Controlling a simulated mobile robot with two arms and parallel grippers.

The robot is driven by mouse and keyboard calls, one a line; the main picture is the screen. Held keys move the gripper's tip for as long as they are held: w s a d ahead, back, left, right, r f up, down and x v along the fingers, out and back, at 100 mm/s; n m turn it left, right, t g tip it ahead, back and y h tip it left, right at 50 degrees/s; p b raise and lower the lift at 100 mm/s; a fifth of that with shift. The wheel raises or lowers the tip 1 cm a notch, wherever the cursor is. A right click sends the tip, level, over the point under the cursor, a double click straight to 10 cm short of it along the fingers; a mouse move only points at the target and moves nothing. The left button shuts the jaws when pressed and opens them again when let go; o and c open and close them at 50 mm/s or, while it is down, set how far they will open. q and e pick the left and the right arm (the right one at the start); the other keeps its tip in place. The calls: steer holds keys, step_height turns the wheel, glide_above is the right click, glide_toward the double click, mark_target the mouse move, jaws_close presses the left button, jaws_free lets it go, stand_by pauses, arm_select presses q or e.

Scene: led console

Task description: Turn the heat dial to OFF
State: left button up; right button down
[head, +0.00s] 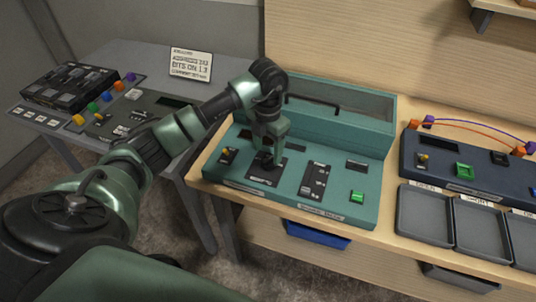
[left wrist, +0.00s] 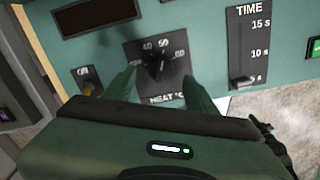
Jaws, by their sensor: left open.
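The heat dial (left wrist: 157,65) is a black knob on a black square plate marked HEAT, with small numbers around its upper side. In the head view my left gripper (head: 268,160) points down over the dial's plate (head: 264,178) on the teal console (head: 224,171) and hides most of the knob. My right gripper is not in view.
The ON switch (left wrist: 88,82) is left of the dial, the TIME slider (left wrist: 240,83) right of it, and a green button (head: 357,197) farther right. A raised clear-fronted box (head: 345,100) backs the console. A dark blue console (head: 470,175) and trays (head: 425,240) stand at right.

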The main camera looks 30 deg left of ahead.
mark_target(268, 159)
arm_select(q)
steer(key=shift+f+p, duration=0.4)
steer(key=shift+f, duration=1.45)
jaws_close()
